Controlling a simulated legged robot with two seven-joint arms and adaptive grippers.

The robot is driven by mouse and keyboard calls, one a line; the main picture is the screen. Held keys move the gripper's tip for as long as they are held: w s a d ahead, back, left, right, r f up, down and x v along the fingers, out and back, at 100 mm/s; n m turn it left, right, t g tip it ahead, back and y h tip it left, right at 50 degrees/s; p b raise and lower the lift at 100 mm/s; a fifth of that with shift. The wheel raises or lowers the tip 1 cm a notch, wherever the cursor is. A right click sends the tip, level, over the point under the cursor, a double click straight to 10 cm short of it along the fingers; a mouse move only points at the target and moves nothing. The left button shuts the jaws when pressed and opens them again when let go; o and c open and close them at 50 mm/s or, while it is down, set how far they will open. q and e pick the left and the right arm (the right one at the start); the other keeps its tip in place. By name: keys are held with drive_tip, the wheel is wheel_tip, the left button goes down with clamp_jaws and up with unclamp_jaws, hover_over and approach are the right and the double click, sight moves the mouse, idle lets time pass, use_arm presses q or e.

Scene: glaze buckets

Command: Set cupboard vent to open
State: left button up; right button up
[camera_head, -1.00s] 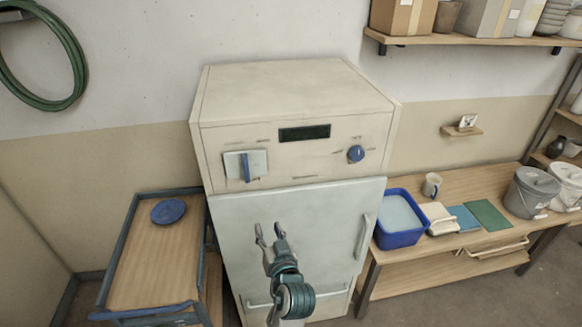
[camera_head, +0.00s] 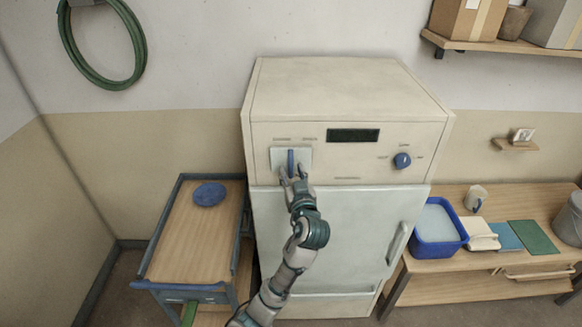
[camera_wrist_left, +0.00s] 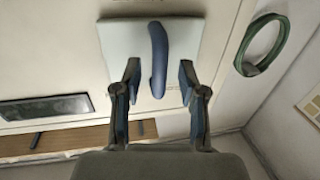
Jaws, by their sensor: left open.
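The cupboard (camera_head: 340,225) is a cream cabinet with a pale door and a control panel on its upper front. The vent control is a blue upright handle (camera_head: 291,161) on a pale square plate (camera_head: 305,156) at the panel's left. The handle also shows in the left wrist view (camera_wrist_left: 158,58), slightly curved, on its plate (camera_wrist_left: 118,40). My left gripper (camera_head: 293,175) is open at the handle's lower end. In the left wrist view its two fingers (camera_wrist_left: 158,82) stand on either side of the handle with gaps. My right gripper is not in view.
A wooden trolley with a blue plate (camera_head: 209,194) stands at left. A bench with a blue basin (camera_head: 437,226) stands at right. A green hose (camera_head: 140,60) hangs on the wall.

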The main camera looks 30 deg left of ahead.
use_arm(q)
drive_tip(key=shift+x, duration=1.15)
drive_tip(key=shift+d, duration=0.1)
drive_tip(key=shift+d, duration=0.1)
clamp_jaws()
